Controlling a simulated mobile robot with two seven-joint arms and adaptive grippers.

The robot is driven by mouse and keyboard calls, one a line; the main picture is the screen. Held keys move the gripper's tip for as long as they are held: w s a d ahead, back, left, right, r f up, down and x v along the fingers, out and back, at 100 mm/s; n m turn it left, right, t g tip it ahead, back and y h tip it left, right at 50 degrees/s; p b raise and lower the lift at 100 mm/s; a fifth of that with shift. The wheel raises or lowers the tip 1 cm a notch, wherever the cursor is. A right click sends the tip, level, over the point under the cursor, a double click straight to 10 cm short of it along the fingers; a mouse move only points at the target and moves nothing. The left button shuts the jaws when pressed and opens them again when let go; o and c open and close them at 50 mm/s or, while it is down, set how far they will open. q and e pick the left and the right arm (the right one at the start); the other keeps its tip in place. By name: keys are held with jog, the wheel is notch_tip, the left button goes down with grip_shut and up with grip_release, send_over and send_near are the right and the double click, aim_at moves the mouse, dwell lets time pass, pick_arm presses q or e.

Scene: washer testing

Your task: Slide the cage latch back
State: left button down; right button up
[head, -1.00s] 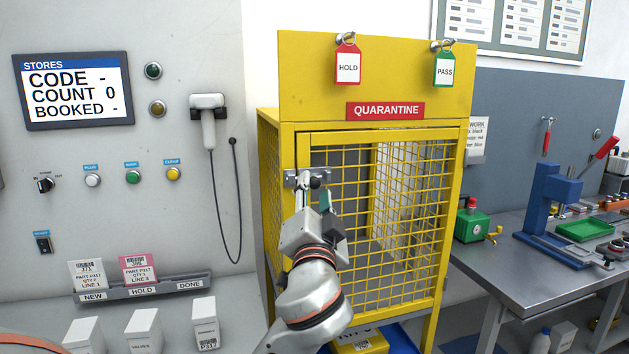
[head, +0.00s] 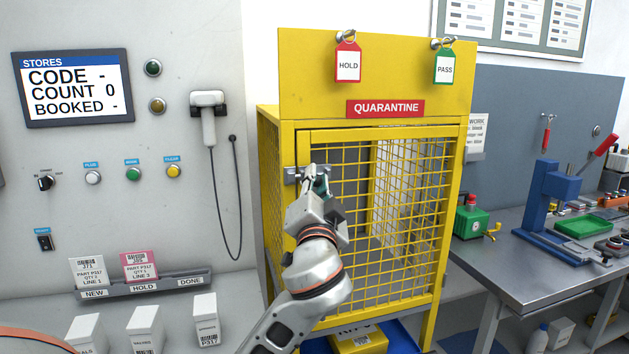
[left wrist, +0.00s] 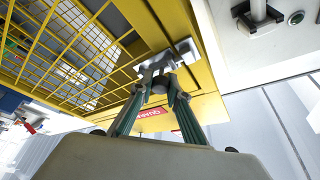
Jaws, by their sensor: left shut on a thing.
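The yellow quarantine cage (head: 376,85) stands in the middle of the head view with its mesh door (head: 395,235) closed. The grey cage latch (head: 291,175) sits at the upper left of the door; it also shows in the left wrist view (left wrist: 185,52). My left gripper (head: 316,182) is at the latch, covering much of it in the head view. In the left wrist view its green-sided fingers (left wrist: 160,80) are shut on the latch's dark round knob (left wrist: 160,88). My right gripper is not in view.
A red HOLD tag (head: 348,64) and a green PASS tag (head: 444,68) hang on the cage's top panel. A scanner (head: 208,118) with a cable hangs on the wall to the left. A metal workbench (head: 500,252) stands to the right.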

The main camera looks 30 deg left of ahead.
aim_at(330, 165)
pick_arm(q)
jog(key=shift+w+d, duration=0.95)
jog(key=shift+w, duration=0.2)
jog(key=shift+s, duration=0.1)
jog(key=c, duration=2.3)
grip_release()
jog(key=o, duration=0.4)
jog(key=shift+w+d, duration=0.1)
jog(key=shift+w, duration=0.1)
jog(key=shift+s, duration=0.15)
jog(key=v, duration=1.1)
jog(key=shift+s+d, duration=0.25)
jog(key=shift+s, duration=0.1)
